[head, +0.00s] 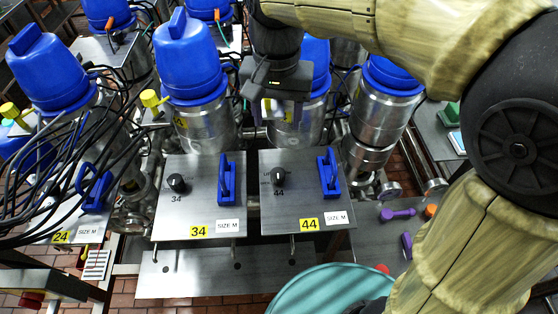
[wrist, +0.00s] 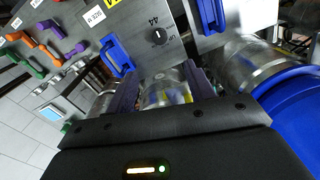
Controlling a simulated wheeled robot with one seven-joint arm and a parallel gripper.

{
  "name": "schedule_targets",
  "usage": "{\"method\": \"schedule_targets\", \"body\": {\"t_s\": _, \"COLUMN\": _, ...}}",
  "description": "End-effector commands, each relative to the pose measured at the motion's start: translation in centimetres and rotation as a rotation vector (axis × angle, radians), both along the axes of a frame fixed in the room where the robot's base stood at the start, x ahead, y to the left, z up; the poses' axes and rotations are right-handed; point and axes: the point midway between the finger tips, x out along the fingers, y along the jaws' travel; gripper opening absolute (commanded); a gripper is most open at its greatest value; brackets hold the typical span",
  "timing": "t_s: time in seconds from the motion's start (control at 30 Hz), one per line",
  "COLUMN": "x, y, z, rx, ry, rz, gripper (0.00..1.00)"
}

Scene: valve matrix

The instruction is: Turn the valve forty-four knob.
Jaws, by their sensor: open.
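The valve forty-four knob (head: 277,178) is a small black dial on a grey metal plate (head: 300,205) with a yellow 44 tag. In the wrist view the knob (wrist: 158,37) shows a white pointer line and stands beyond my fingertips, a little left of centre. My gripper (head: 281,112) is open, with nothing between its fingers, and sits above and behind the plate in front of a steel valve body. In the wrist view the two purple-grey fingers of my gripper (wrist: 160,82) are spread apart. They do not touch the knob.
A blue handle (head: 329,174) stands upright right of the knob. The similar plate 34 (head: 190,215) lies to the left. Blue-capped steel valves (head: 190,65) stand behind, black cables (head: 70,150) hang at left, and a teal round surface (head: 325,292) is at the front.

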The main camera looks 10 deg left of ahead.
Motion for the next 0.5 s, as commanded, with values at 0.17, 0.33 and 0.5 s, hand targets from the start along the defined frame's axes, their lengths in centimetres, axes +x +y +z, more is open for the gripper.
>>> {"method": "schedule_targets", "body": {"t_s": 0.17, "x": 0.0, "y": 0.0, "z": -0.1, "rx": 0.0, "ry": -0.001, "rz": 0.0, "gripper": 0.54}}
{"method": "schedule_targets", "body": {"t_s": 0.33, "x": 0.0, "y": 0.0, "z": -0.7, "rx": -0.001, "ry": 0.001, "rz": 0.0, "gripper": 0.54}}
{"method": "schedule_targets", "body": {"t_s": 0.5, "x": 0.0, "y": -0.1, "z": -2.7, "rx": -0.002, "ry": 0.002, "rz": 0.001, "gripper": 0.54}}
